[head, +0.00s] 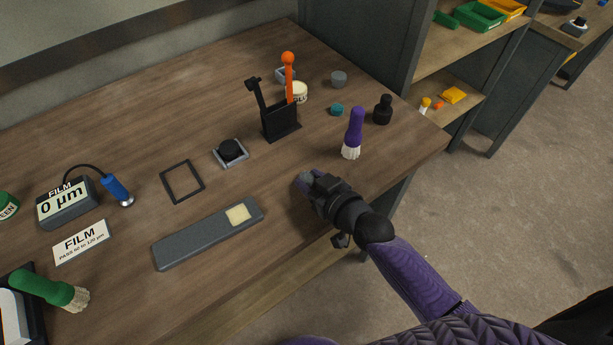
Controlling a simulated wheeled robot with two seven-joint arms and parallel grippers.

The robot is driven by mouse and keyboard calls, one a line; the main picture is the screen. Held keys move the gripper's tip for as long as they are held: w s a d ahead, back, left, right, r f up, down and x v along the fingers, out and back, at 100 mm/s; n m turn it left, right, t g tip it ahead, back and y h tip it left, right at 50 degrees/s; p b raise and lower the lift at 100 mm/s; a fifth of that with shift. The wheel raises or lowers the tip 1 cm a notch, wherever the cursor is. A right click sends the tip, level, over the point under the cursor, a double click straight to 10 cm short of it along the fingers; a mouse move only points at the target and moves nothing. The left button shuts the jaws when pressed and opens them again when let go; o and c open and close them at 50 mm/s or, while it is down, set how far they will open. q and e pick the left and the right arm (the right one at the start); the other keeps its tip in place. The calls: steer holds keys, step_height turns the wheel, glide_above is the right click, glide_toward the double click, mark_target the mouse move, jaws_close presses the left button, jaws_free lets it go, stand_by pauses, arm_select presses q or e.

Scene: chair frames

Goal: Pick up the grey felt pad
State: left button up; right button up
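My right gripper (306,181) reaches in from the lower right and points down at the wooden bench top, near its front edge. A small grey shape shows at its fingertips. I cannot tell whether this is the grey felt pad or the fingers themselves, nor whether the fingers are open or shut. No other thing is clearly a felt pad. A long dark grey block (195,239) with a cream square (238,215) lies to the left of the gripper. My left gripper is not in view.
A purple brush (354,132) and a black knob-shaped piece (382,109) stand beyond the gripper. A black holder (281,124) with an orange-handled tool (289,76), a black frame (182,181) and a film gauge (67,204) are further left. A green brush (49,289) lies lower left.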

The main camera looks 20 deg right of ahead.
jaws_close()
steer(key=s+d+r+n+g+y+p, duration=0.1)
steer(key=s+r+n+g+y+p, duration=0.2)
steer(key=r, duration=0.8)
steer(key=s+d+r+n+g+y+p, duration=0.15)
steer(key=s+r+n+y, duration=0.3)
steer(key=r, duration=0.65)
steer(key=w+a+f+m+t+h, duration=0.1)
steer(key=w+f+m+t+h, duration=0.1)
steer(key=f, duration=0.4)
steer(key=w+a+f+m+t+h+p, duration=0.1)
steer(key=w+f+m+t+h, duration=0.1)
steer(key=w+f+m+h, duration=0.3)
steer(key=shift+w+a+f, duration=0.25)
steer(key=shift+a+f, duration=0.05)
steer(key=shift+f, duration=0.2)
